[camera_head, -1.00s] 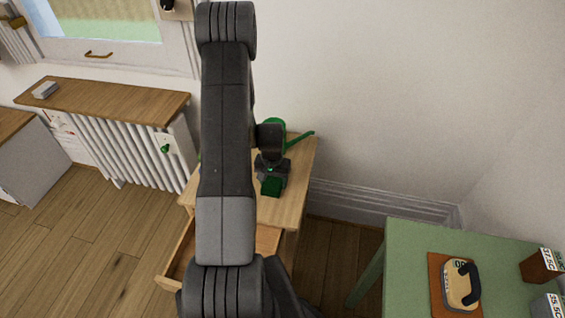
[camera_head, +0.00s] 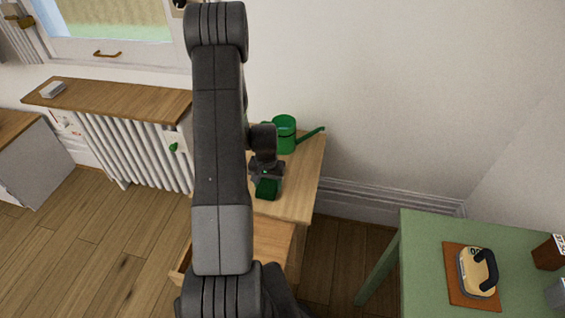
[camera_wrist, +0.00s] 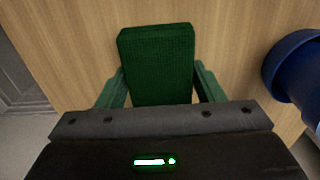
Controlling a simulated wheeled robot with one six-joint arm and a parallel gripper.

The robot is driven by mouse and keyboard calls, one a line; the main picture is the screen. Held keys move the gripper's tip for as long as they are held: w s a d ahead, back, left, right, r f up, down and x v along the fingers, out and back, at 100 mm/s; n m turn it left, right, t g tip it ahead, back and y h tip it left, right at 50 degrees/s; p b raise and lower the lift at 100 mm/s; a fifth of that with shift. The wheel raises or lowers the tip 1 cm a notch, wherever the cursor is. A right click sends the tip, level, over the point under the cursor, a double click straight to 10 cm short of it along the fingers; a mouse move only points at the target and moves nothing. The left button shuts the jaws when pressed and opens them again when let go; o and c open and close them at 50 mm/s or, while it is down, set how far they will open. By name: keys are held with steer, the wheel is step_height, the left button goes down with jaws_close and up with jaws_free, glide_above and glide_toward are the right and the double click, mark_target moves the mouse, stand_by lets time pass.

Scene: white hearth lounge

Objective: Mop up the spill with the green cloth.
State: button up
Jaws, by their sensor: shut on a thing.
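The green cloth (camera_head: 266,188) looks like a small dark green block over the top of the small wooden table (camera_head: 300,185). My gripper (camera_head: 266,177) is shut on it. In the wrist view the cloth (camera_wrist: 157,60) sits between the two green-tinted fingers of my gripper (camera_wrist: 157,85), with the wood grain behind it. I cannot tell whether the cloth touches the tabletop. No spill can be made out; my arm hides the left part of the table.
A green watering can (camera_head: 284,136) stands at the table's back, its spout pointing right. A blue rounded object (camera_wrist: 292,70) is right of the cloth in the wrist view. A drawer (camera_head: 272,242) stands open at the front. A green table (camera_head: 425,265) holds an iron-like object (camera_head: 477,272).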

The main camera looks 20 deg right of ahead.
steer(key=shift+a, duration=0.45)
steer(key=shift+s+a+r, duration=0.1)
steer(key=shift+a, duration=0.2)
steer(key=shift+d+r+p, duration=0.1)
steer(key=shift+r+p, duration=1.9)
steer(key=shift+r, duration=1.95)
